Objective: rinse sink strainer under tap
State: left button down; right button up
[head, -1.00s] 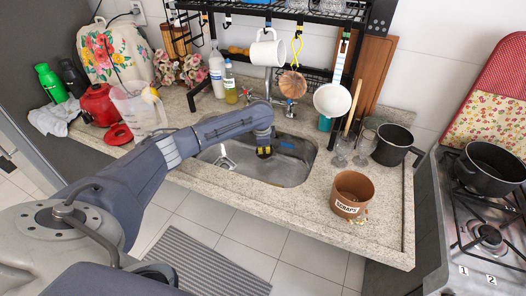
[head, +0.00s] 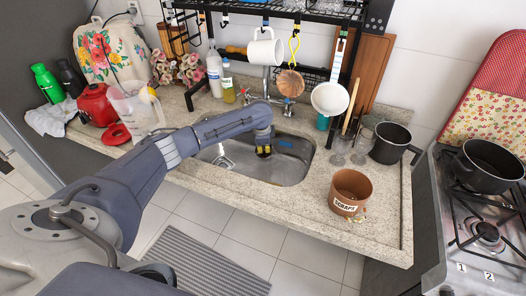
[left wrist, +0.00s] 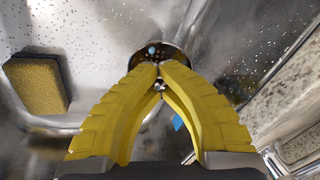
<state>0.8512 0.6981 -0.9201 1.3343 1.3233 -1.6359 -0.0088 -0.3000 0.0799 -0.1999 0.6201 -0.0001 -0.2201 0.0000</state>
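The sink strainer (left wrist: 160,50), a round perforated metal piece with small specks on it, shows in the left wrist view just past my fingertips. My left gripper (left wrist: 158,78) has its yellow fingers brought together at the strainer's middle, with a small metal knob between them. In the head view my left gripper (head: 263,153) points down into the steel sink (head: 240,168), and the strainer is hidden by it. I cannot tell whether the strainer is seated or lifted. The tap (head: 266,84) stands behind the sink, partly hidden by a hanging mug. My right gripper is not in view.
A yellow and dark sponge (left wrist: 38,82) lies in the sink. A brown scraps pot (head: 350,191) stands on the counter at front right. A white mug (head: 265,50), a copper-coloured strainer (head: 290,82) and a white ladle (head: 331,98) hang from the rack above the sink's back.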

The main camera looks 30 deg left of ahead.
pick_arm(q)
jog(key=shift+a, duration=0.25)
dwell(3.3)
jog(key=shift+s+d, duration=0.2)
jog(key=shift+s, duration=1.45)
jog(key=shift+s+d, duration=0.2)
jog(key=shift+s, duration=1.45)
jog(key=w+a+v, duration=0.1)
jog(key=v, duration=1.5)
jog(key=shift+r, duration=0.35)
jog(key=shift+w, duration=0.1)
